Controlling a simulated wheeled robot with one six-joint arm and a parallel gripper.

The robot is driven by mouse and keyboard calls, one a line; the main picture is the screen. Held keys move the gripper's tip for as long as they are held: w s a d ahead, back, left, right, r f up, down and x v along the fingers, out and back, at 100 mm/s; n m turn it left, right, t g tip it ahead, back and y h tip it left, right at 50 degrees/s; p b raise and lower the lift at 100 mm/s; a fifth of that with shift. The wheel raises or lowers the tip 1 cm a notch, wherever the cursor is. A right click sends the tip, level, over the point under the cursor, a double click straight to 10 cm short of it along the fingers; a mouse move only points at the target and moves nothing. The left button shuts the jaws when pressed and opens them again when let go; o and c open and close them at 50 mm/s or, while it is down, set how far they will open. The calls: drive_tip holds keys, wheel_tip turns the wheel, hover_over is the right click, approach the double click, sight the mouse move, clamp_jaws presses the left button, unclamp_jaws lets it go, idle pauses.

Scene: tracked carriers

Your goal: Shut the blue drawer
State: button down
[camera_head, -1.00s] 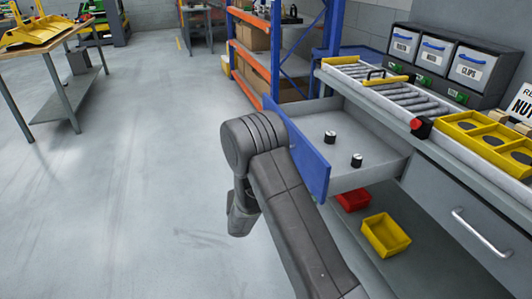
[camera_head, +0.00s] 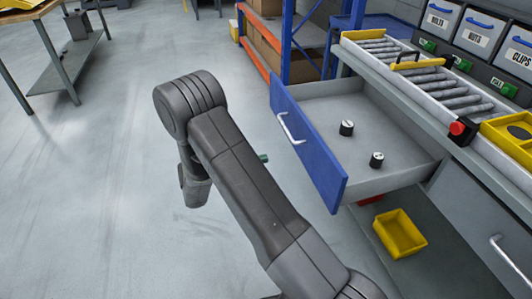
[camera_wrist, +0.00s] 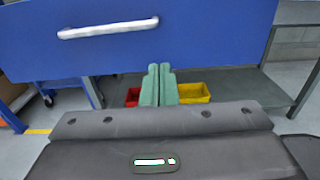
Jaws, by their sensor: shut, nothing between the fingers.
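The blue drawer (camera_head: 308,147) stands pulled out from the workbench, with a white bar handle on its front. Two small dark cylinders with light tops (camera_head: 346,128) (camera_head: 376,160) stand inside it. In the wrist view the blue front (camera_wrist: 205,40) fills the top, with its handle (camera_wrist: 108,28) at upper left. My gripper (camera_wrist: 159,68) is shut and empty, its green fingers pointing at the lower part of the drawer front. I cannot tell whether the fingertips touch it. In the head view my arm hides most of the gripper, and only a green bit shows to the left of the drawer front.
A yellow bin (camera_head: 400,234) sits below the drawer, and a red bin (camera_wrist: 132,97) is beside it. A roller track (camera_head: 430,80) runs along the benchtop. A blue and orange rack (camera_head: 285,45) stands behind. The floor at left (camera_head: 90,200) is clear.

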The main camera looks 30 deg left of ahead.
sight(305, 150)
drive_tip(key=x, duration=1.2)
drive_tip(key=shift+w+d+b, duration=0.1)
drive_tip(key=shift+d+b, duration=0.1)
drive_tip(key=shift+b, duration=0.2)
drive_tip(key=b+x, duration=0.3)
drive_tip(key=x, duration=2.9)
drive_tip(key=shift+d+f, duration=0.1)
drive_tip(key=shift+d, duration=0.15)
drive_tip(key=shift+w+d, duration=0.15)
drive_tip(key=shift+w, duration=0.1)
drive_tip(key=shift+w+r, duration=0.1)
drive_tip(key=shift+r, duration=0.2)
